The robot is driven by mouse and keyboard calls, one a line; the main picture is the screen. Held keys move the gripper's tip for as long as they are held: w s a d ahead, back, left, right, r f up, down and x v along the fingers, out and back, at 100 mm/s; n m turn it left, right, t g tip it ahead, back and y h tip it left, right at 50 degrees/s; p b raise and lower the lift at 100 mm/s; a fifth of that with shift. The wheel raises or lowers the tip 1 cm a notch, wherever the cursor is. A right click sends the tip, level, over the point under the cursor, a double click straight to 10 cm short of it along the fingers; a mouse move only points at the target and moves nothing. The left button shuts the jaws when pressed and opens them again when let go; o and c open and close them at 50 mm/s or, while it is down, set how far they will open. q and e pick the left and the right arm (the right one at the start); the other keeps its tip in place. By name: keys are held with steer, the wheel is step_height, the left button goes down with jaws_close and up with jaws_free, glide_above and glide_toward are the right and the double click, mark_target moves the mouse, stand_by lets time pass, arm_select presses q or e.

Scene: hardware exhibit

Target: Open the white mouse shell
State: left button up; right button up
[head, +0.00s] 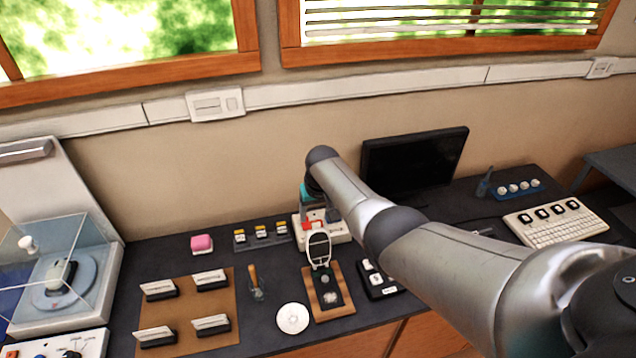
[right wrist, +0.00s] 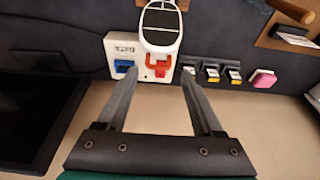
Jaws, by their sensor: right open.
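A white mouse shell (head: 319,248) with dark panels stands tilted up above a small wooden board (head: 346,309), with small parts on the board's dark inlay. In the right wrist view the shell (right wrist: 161,27) is at the top centre, beyond the fingertips. My right gripper (right wrist: 160,78) is open and empty, its fingers apart below the shell in that view. No contact with the shell shows. In the head view my right arm comes down behind the shell, and its fingertips are hard to make out. My left gripper is not in view.
A white box with a red part and a blue part (right wrist: 121,48) sits close to the fingers. A dark monitor (head: 415,165) stands at the back. A white disc (head: 292,318), a pink block (head: 201,244) and a brown card board (head: 187,309) lie left. A clear case (head: 95,245) stands far left.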

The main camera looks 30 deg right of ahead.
steer(key=p+v, duration=0.3)
steer(key=v, duration=0.9)
steer(key=shift+r, duration=0.2)
steer(key=shift+a, duration=0.15)
